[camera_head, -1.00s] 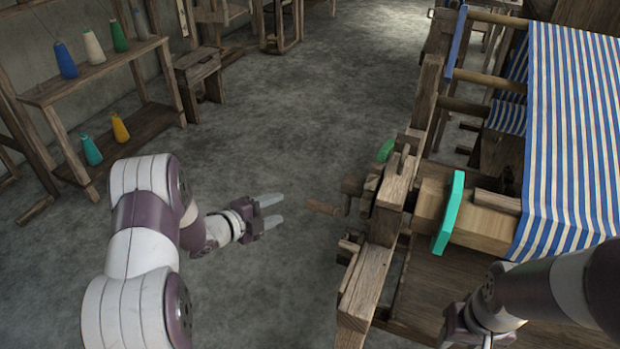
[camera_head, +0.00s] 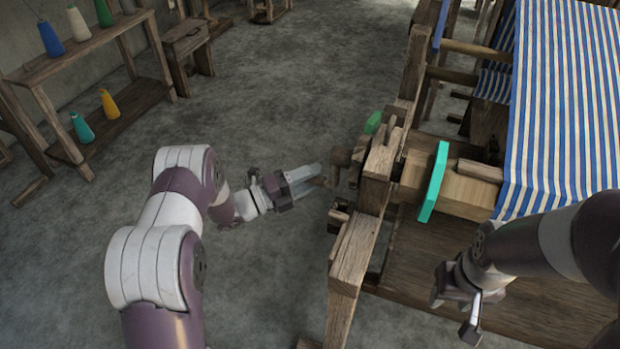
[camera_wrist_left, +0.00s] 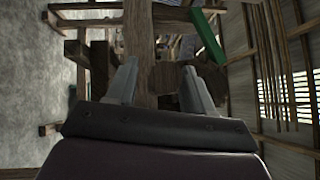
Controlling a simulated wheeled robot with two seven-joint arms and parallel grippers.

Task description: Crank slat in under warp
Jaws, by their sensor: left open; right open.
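The blue-and-white striped warp (camera_head: 568,110) hangs over the loom's right side. A pale wooden slat (camera_head: 480,170) lies on the beam (camera_head: 455,192) at the warp's edge. The wooden crank (camera_head: 341,156) is on the loom's left side; its handle is mostly hidden by my left gripper (camera_head: 318,174). That gripper is open, with its fingers at the handle. In the left wrist view a round wooden piece (camera_wrist_left: 165,77) shows between the open fingers; contact cannot be told. My right gripper (camera_head: 456,314) is open and empty over the loom's lower boards.
A teal flange (camera_head: 434,182) stands on the beam, and a green piece (camera_head: 373,122) is behind the crank. The loom's side post (camera_head: 352,262) is right of my left gripper. A shelf (camera_head: 75,52) with several cones is at the left. The floor between is clear.

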